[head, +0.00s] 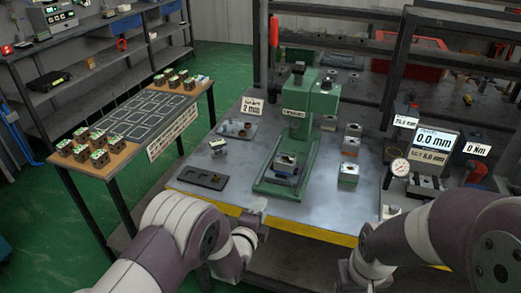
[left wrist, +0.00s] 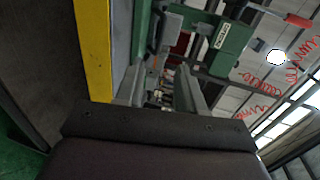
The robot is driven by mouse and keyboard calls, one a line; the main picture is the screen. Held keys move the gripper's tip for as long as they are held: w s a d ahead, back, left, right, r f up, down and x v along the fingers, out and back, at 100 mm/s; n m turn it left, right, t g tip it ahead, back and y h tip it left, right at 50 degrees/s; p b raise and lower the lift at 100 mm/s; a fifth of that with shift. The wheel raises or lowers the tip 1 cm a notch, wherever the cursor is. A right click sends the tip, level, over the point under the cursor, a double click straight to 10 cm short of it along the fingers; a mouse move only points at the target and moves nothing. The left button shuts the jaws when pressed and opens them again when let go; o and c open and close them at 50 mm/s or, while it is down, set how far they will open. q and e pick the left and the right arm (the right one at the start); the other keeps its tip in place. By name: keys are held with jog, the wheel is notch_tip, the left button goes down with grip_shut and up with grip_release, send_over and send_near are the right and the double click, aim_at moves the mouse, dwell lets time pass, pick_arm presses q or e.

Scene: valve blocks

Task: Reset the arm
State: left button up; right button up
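My left gripper (head: 257,209) is at the front edge of the grey work table (head: 320,215), left of its middle. In the left wrist view its two fingers (left wrist: 160,90) stand apart, with only background between them. My right arm comes in at the lower right of the head view. Its hand end is low in front of the table, and its fingers cannot be made out. The green press (head: 300,125) stands on the table with a valve block (head: 286,162) on its base. The press also shows in the left wrist view (left wrist: 230,45).
Several valve blocks (head: 348,172) stand right of the press. A dark tray (head: 203,179) and a small block (head: 218,147) lie left. A measuring display (head: 433,140) and dial gauge (head: 400,167) stand right. A side table (head: 130,125) holds several blocks. The table's front middle is clear.

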pick_arm(q)
jog(key=s+a+f+n+g+y+p, duration=0.1)
jog(key=s+a+f+n+g+y, duration=0.3)
jog(key=s+f+n+g, duration=0.45)
jog(key=s+a+r+n+g+p, duration=0.2)
jog(key=s+a+r+n, duration=0.4)
jog(key=s+r, duration=0.2)
jog(key=s+a+r+n+g+y+p, duration=0.1)
jog(key=s+a+r+n+g+p, duration=0.2)
jog(key=s+a+r+n, duration=0.4)
notch_tip(320, 180, up, 4)
jog(key=shift+s+a+f, duration=0.2)
jog(key=shift+s+a, duration=0.1)
jog(key=shift+s, duration=0.2)
